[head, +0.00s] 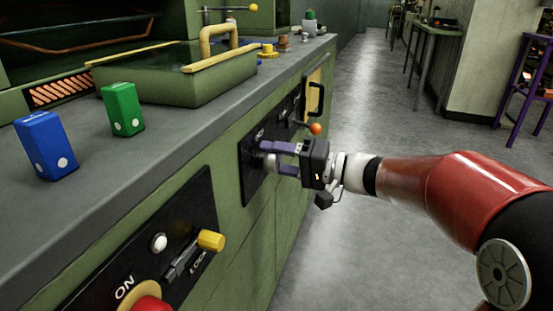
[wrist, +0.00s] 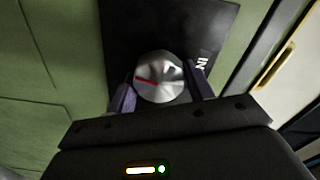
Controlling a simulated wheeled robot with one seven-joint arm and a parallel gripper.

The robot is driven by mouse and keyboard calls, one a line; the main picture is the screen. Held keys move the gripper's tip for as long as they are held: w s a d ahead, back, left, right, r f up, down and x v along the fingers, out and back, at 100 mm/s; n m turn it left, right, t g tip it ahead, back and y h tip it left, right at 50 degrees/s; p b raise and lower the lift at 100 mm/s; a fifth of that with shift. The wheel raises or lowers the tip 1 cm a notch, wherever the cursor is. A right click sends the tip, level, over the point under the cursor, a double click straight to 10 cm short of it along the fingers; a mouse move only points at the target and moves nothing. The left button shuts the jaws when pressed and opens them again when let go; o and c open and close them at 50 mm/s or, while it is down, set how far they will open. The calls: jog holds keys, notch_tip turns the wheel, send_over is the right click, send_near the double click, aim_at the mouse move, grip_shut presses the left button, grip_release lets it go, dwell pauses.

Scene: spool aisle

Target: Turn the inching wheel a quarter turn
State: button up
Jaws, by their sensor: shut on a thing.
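The inching wheel (wrist: 160,80) is a silver knob with a red pointer line, on a black panel (wrist: 125,40) in the wrist view. The red line points left and slightly up in that view. Part of the panel's lettering shows to the right of the knob. In the head view the wheel (head: 270,163) is mostly hidden between my fingers. My gripper (head: 280,158) reaches the panel from the right, with its purple fingers shut on the wheel. In the wrist view my gripper (wrist: 160,90) has one finger on each side of the knob.
An orange-tipped lever (head: 315,129) stands just beyond my gripper. Nearer are a yellow-tipped LOCK lever (head: 210,240) and a red button (head: 152,304). A blue block (head: 45,146) and a green block (head: 122,109) stand on the counter. The aisle floor (head: 370,110) is clear.

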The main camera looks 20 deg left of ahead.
jog(key=m, duration=0.4)
jog(key=shift+f+m, duration=0.1)
jog(key=shift+m, duration=0.2)
jog(key=m+p, duration=0.2)
jog(key=m, duration=0.1)
jog(key=shift+m, duration=0.4)
jog(key=m+p, duration=0.3)
jog(key=m, duration=0.2)
jog(key=shift+p, duration=0.35)
jog(key=shift+s+f+m+p, duration=0.1)
jog(key=shift+f+m+p, duration=0.1)
jog(key=shift+m+p, duration=1.2)
jog(key=shift+f+m, duration=0.1)
jog(key=shift+m, duration=0.3)
jog(key=o, duration=1)
jog(key=shift+c, duration=0.2)
